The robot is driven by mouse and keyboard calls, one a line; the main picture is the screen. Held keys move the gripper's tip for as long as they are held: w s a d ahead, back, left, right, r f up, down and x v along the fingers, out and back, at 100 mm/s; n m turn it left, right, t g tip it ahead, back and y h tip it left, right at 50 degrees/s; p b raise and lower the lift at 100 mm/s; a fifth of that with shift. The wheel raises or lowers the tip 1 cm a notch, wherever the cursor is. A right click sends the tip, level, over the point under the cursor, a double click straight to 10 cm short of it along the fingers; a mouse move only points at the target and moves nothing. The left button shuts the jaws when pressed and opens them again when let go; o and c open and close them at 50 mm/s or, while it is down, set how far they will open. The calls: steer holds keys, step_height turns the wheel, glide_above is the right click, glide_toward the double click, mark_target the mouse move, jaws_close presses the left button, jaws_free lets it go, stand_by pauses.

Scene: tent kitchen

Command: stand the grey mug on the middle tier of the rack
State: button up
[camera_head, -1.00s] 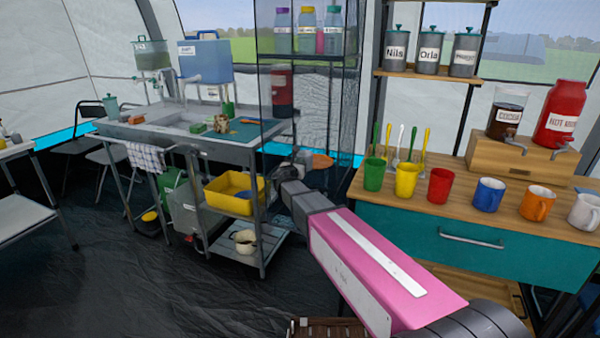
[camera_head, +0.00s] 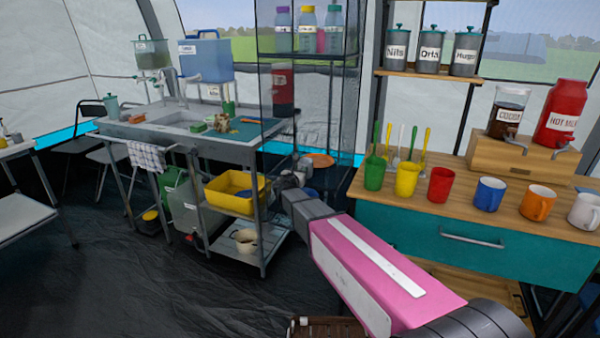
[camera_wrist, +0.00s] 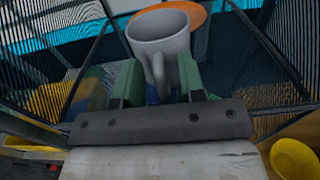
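The grey mug (camera_wrist: 160,32) is upright in the wrist view, with its open rim up and its handle towards my palm. My gripper (camera_wrist: 158,75) has its green fingers on both sides of the mug, and they appear shut on it. The mesh-sided rack (camera_head: 306,57) hangs in the middle of the head view, with bottles on its upper tier. My gripper also shows small in the head view (camera_head: 300,170), low at the rack. The mug's base is hidden, so I cannot tell whether it touches a tier.
An orange plate (camera_wrist: 199,14) lies just behind the mug. Mesh and dark rack bars stand close on both sides. A yellow basin (camera_head: 236,190) sits under the sink at left. The wooden-topped counter (camera_head: 458,204) with coloured mugs stands at right.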

steer(key=shift+r, duration=0.1)
steer(key=shift+s+a, duration=0.1)
steer(key=shift+s, duration=0.25)
steer(key=v, duration=1.1)
steer(key=shift+s+r, duration=0.15)
